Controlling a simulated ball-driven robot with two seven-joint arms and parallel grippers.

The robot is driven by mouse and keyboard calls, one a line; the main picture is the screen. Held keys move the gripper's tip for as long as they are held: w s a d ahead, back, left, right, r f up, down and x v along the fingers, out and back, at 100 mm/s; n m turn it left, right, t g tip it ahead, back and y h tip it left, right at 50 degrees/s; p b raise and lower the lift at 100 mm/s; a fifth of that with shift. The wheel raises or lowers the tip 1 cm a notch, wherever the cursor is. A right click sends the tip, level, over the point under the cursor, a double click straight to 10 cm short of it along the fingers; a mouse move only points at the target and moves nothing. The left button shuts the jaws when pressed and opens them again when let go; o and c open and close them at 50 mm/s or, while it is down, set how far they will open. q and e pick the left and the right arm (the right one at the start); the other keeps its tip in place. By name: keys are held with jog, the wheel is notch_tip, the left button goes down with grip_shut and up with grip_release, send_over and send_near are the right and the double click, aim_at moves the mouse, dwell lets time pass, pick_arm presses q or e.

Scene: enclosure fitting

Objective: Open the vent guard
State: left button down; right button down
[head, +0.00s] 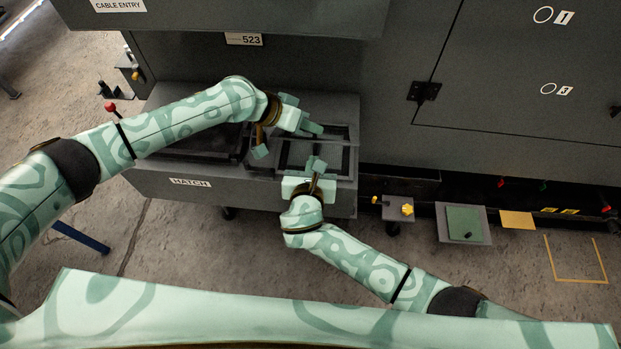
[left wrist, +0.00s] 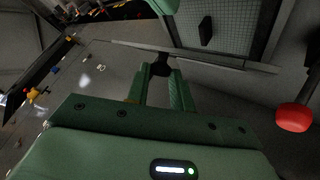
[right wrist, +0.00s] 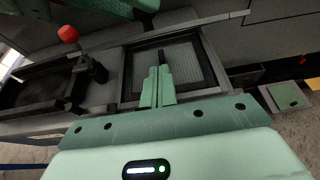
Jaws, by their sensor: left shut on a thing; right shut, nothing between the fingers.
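The vent guard (right wrist: 184,62) is a fine grey mesh panel in a dark frame, with a small black grip (right wrist: 164,66) on its mesh. It also shows in the left wrist view (left wrist: 230,28). It lies flat in its frame; I cannot tell whether it is raised at all. My left gripper (left wrist: 160,80) is shut on a black piece (left wrist: 160,64) beside the guard's frame. My right gripper (right wrist: 157,78) is shut and empty, its fingertips just before the mesh and overlapping the grip in view. In the head view my left arm hides the frame's upper left.
A red knob (right wrist: 68,33) stands left of the guard near a black clamp-like part (right wrist: 95,70). The grey box labelled HATCH (head: 150,185) has a dark opening on its left. A plate with a yellow knob (head: 407,209) and a green panel (head: 464,222) lie right.

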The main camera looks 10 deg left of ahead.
aim_at(315, 137)
jog(key=shift+w+r, duration=0.75)
jog(key=shift+r, duration=0.35)
jog(key=shift+r, duration=0.1)
jog(key=shift+w+r, duration=0.55)
jog(key=shift+r, duration=0.25)
pick_arm(q)
jog(key=shift+s+f, duration=0.15)
jog(key=shift+f, duration=0.1)
pick_arm(e)
jog(key=shift+w+r, duration=0.2)
jog(key=shift+r, duration=0.05)
pick_arm(q)
jog(key=c, duration=1.3)
grip_release()
jog(key=shift+o, duration=0.2)
jog(key=shift+r, duration=0.1)
